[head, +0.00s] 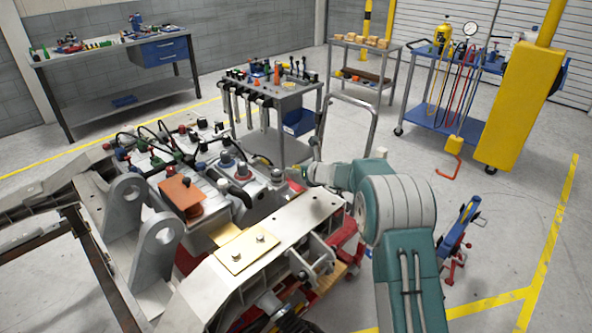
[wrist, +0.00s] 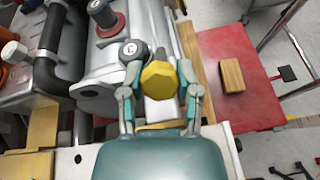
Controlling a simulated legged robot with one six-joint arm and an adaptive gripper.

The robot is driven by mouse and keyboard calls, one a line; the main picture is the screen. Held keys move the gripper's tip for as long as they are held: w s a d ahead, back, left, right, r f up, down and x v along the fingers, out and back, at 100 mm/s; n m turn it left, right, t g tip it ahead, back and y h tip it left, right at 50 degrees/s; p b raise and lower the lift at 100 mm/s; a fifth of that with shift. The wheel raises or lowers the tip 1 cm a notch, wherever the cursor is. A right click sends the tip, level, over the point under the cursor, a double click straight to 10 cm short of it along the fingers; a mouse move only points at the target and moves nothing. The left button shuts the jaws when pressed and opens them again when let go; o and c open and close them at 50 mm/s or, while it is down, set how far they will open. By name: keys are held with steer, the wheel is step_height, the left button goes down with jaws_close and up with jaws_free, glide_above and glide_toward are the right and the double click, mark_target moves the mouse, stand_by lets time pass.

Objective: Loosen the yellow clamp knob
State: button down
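The yellow clamp knob (wrist: 159,80) is a faceted knob in the middle of the wrist view, beside a grey cylindrical housing (wrist: 110,68). My gripper (wrist: 158,73) has one finger on each side of the knob. In the head view my gripper (head: 298,174) reaches in from the right beside the chassis fixture (head: 297,218). The knob is too small to make out clearly there.
A round grey cap (wrist: 131,49) stands close by my left finger. A red platform (wrist: 238,62) with a wooden block (wrist: 231,76) lies to the right. In the head view a tool cart (head: 285,100) stands behind the fixture; open floor lies to the right.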

steer(key=shift+f+n, duration=0.1)
steer(key=shift+n, duration=0.2)
stand_by(0.4)
steer(key=n+g+y, duration=0.1)
steer(key=n, duration=0.5)
steer(key=n+g, duration=0.1)
steer(key=n, duration=0.2)
steer(key=n+g, duration=0.1)
steer(key=n, duration=0.3)
steer(key=n+g, duration=0.1)
steer(key=n, duration=0.5)
steer(key=shift+f, duration=0.1)
steer(key=n+g+h, duration=0.1)
steer(key=n, duration=0.4)
steer(key=shift+s+f+n, duration=0.1)
steer(key=shift+n, duration=0.2)
steer(key=shift+f, duration=0.1)
steer(key=shift+c, duration=1.6)
jaws_free()
